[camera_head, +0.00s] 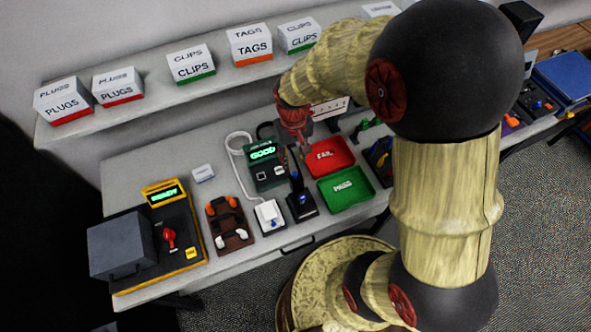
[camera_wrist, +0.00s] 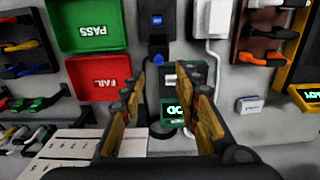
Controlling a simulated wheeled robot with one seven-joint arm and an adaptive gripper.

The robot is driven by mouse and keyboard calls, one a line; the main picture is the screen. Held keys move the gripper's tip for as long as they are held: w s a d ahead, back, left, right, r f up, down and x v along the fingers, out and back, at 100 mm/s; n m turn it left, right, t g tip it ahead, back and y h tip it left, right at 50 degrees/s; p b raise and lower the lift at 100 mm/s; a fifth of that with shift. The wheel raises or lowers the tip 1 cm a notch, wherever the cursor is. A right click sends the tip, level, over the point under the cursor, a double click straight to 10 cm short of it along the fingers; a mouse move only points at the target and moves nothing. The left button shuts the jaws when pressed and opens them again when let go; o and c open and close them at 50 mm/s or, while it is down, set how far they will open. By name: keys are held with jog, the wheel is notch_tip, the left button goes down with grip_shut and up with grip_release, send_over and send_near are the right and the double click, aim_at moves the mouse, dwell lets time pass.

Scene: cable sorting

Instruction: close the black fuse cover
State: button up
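A small black box with a blue face (camera_head: 301,206) stands near the table's front edge. A dark upright piece (camera_head: 295,180) rises behind it and looks like the black fuse cover standing open, though my gripper partly crowds it. In the wrist view the black box (camera_wrist: 155,19) is at the top centre, with the dark cover piece (camera_wrist: 157,48) below it. My gripper (camera_head: 293,155) is above the table, just behind the cover in the head view. In the wrist view my gripper (camera_wrist: 160,78) has its fingers apart with nothing held between them. I cannot tell whether a finger touches the cover.
The tester reading GOOD (camera_head: 263,165) is left of my gripper. A red FAIL tray (camera_head: 342,165) and green PASS tray (camera_head: 357,199) are to the right. A shelf of boxes runs behind.

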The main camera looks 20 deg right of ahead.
aim_at(295, 173)
jog(key=shift+s+d+f, duration=0.1)
jog(key=shift+f, duration=0.45)
notch_tip(295, 173, down, 7)
jog(key=shift+r+b, duration=0.2)
jog(key=shift+b, duration=0.15)
jog(key=c, duration=0.8)
grip_shut()
